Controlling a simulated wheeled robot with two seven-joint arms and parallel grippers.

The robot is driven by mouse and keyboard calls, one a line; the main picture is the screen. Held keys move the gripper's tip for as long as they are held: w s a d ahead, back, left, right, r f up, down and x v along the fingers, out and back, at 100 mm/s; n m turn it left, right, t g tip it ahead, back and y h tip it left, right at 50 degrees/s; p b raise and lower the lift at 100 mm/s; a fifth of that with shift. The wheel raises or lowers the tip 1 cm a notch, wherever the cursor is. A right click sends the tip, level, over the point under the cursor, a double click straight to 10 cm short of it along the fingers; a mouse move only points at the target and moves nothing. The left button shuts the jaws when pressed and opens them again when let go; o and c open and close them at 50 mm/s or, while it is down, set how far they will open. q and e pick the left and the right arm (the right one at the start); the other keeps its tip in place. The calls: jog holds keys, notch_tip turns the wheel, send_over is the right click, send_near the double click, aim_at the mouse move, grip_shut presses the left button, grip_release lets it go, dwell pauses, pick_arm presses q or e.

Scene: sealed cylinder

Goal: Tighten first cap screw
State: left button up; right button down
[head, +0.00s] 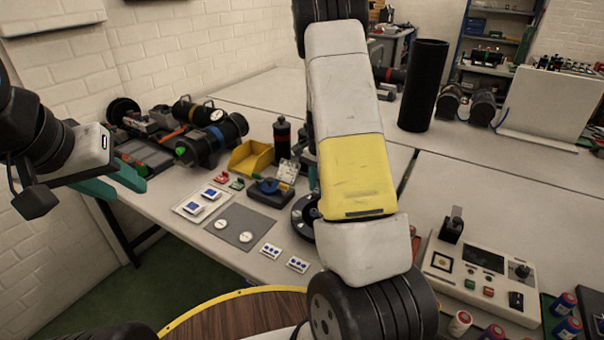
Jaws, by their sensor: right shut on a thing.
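My left gripper (130,191) is at the left, above the table's left edge. Its two teal fingers are apart with nothing between them. My right arm fills the middle of the head view, and its gripper does not show. A dark round part (303,217) on the table shows partly at the left edge of that arm; the arm hides the rest. I cannot tell whether it belongs to the sealed cylinder. A tall black cylinder (423,85) stands upright behind the arm on the right. No cap screw can be made out.
A yellow bin (250,158), a grey mat (238,228) with white discs, and a dark fixture (268,192) lie left of my right arm. Black cylindrical equipment (212,138) crowds the back left. A control panel (480,272) stands at the right. The table (485,175) is clear behind it.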

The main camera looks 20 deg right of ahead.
jog(key=shift+w+r+m, duration=0.15)
jog(key=shift+m, duration=0.15)
jog(key=c, duration=1.2)
grip_release()
jog(key=shift+o, duration=0.2)
notch_tip(320, 180, up, 8)
jog(key=shift+f, duration=0.15)
